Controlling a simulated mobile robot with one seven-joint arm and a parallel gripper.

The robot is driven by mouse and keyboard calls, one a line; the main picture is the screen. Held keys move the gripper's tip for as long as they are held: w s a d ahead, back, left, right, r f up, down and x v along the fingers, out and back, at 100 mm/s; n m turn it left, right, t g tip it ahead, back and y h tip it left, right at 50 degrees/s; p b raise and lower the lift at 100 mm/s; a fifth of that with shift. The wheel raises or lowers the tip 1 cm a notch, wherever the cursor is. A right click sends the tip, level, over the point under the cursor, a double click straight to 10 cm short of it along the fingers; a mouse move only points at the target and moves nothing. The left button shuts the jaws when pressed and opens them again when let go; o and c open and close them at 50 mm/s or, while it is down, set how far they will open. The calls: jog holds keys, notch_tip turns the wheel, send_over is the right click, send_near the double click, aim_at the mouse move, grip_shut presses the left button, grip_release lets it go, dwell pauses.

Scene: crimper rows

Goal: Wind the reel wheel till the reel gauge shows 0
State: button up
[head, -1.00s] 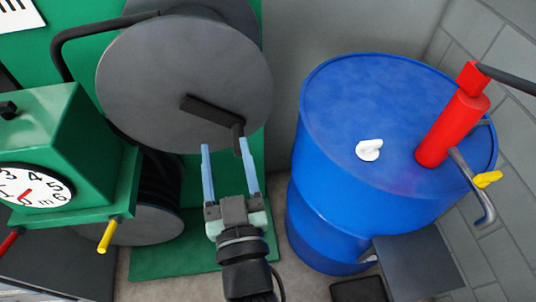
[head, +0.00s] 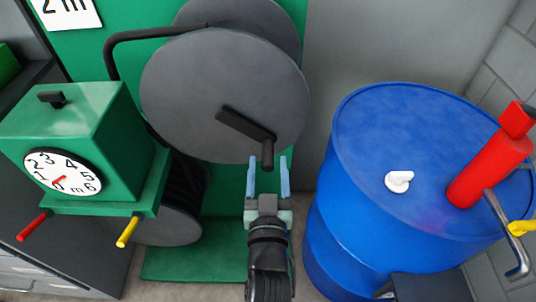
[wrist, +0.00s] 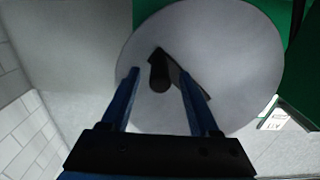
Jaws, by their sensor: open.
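The reel wheel (head: 190,95) is a large grey disc on the green stand, and it also shows in the wrist view (wrist: 235,70). Its dark crank arm (head: 240,124) slopes down right from the hub to a black handle (head: 267,155). My gripper (head: 269,160) is open, its blue fingers on either side of the handle's lower end in the head view. In the wrist view the handle (wrist: 159,76) appears between the fingertips; contact cannot be told. The reel gauge (head: 63,172), a white dial marked in m, has a red pointer at lower left, below 1.
A green box (head: 80,130) carries the gauge, with a red lever (head: 34,226) and a yellow lever (head: 127,231) below. A blue drum (head: 400,140) with a red pump (head: 490,168) and white cap (head: 399,181) stands close on the right.

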jog(key=shift+w, duration=1.2)
jog(key=shift+c, duration=0.2)
grip_shut()
dwell(0.5)
